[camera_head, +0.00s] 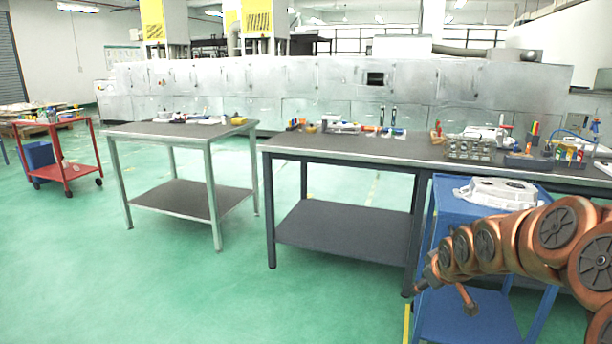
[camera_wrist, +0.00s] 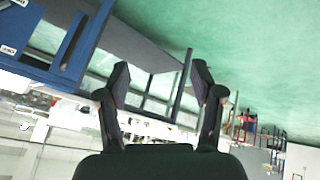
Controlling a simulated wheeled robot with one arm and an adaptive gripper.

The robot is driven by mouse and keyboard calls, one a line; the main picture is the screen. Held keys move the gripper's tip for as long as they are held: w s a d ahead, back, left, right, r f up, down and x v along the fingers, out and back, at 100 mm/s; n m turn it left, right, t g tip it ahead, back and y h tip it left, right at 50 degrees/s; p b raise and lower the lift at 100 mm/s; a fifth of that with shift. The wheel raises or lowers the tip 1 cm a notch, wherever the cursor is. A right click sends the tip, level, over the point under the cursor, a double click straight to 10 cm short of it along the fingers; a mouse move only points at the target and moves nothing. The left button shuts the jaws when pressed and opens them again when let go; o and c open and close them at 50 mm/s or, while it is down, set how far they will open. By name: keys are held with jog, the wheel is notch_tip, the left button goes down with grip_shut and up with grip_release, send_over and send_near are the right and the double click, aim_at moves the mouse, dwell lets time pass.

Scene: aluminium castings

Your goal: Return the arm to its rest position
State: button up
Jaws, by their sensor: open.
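My gripper (camera_wrist: 160,88) shows in the wrist view with its two dark fingers spread wide apart. It is open, and nothing is between the fingers. Behind them the wrist view shows the room upside down, with green floor at the top. In the head view my copper-coloured arm reaches in from the right edge, in front of the blue cart. A pale aluminium casting (camera_head: 495,191) lies on top of the blue cart (camera_head: 447,209), just behind and above my arm.
A long dark workbench (camera_head: 345,147) with tools and small racks stands behind the cart. A smaller table (camera_head: 178,131) stands left of it, and a red trolley (camera_head: 77,170) farther left. A large grey machine (camera_head: 300,80) lines the back. The green floor at front left is clear.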

jog(key=s+a+f+m+g, duration=0.1)
jog(key=s+a+m+g, duration=0.2)
jog(key=s, duration=1.1)
jog(key=s+a+m+g, duration=0.1)
jog(key=s+a+g, duration=0.35)
jog(key=s, duration=0.95)
jog(key=s+a+f+m+g, duration=0.1)
jog(key=s+a+g, duration=0.25)
jog(key=s, duration=1.05)
notch_tip(320, 180, up, 23)
jog(key=s+t+p, duration=0.1)
jog(key=p, duration=2)
jog(key=shift+a+f+t, duration=0.15)
jog(key=shift+a+t, duration=0.25)
